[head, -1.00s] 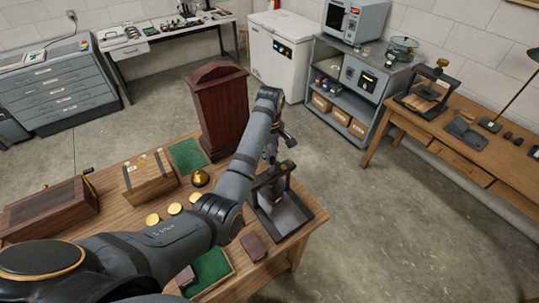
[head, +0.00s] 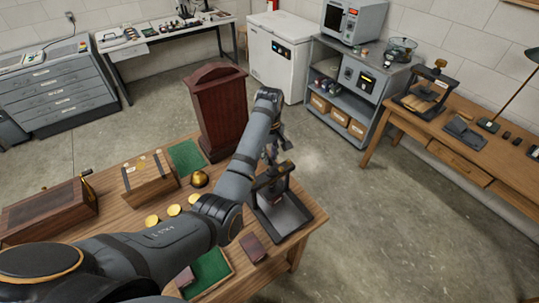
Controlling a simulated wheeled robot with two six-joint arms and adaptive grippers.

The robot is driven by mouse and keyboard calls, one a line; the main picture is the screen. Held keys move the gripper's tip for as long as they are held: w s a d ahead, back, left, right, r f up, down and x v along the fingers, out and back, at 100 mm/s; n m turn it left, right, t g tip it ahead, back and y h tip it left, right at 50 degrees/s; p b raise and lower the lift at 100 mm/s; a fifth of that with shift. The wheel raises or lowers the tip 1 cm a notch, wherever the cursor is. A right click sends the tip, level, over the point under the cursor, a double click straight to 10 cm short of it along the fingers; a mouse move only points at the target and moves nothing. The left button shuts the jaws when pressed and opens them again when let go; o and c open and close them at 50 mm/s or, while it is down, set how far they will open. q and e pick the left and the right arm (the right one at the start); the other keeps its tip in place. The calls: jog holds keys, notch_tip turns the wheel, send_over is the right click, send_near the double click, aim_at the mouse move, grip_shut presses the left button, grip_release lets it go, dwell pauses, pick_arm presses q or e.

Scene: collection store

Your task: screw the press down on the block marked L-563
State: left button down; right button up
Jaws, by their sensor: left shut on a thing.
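A dark press (head: 284,216) with an upright frame and a flat base stands at the right end of the near wooden table. My left arm reaches across to it from the left. My left gripper (head: 274,157) points down at the press top, shut on what seems to be its screw handle (head: 287,168). The arm and frame hide most of this contact. A block under the press cannot be made out. A reddish-brown block (head: 253,247) lies in front of the press, and another (head: 185,277) is in a green-lined tray (head: 226,283). No marking L-563 is readable. My right gripper is not in view.
A tall dark-red wooden case (head: 220,110) stands behind my forearm. A brass bell-like object (head: 200,179), gold discs (head: 174,210) and wooden boxes (head: 150,182) occupy the table's left. A second press (head: 428,88) stands on the right bench. Floor right of the table is clear.

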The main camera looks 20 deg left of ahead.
pick_arm(q)
jog(key=shift+w+r, duration=0.1)
jog(key=shift+r, duration=0.05)
dwell(0.5)
jog(key=c, duration=1.4)
grip_release()
jog(key=shift+o, duration=1.1)
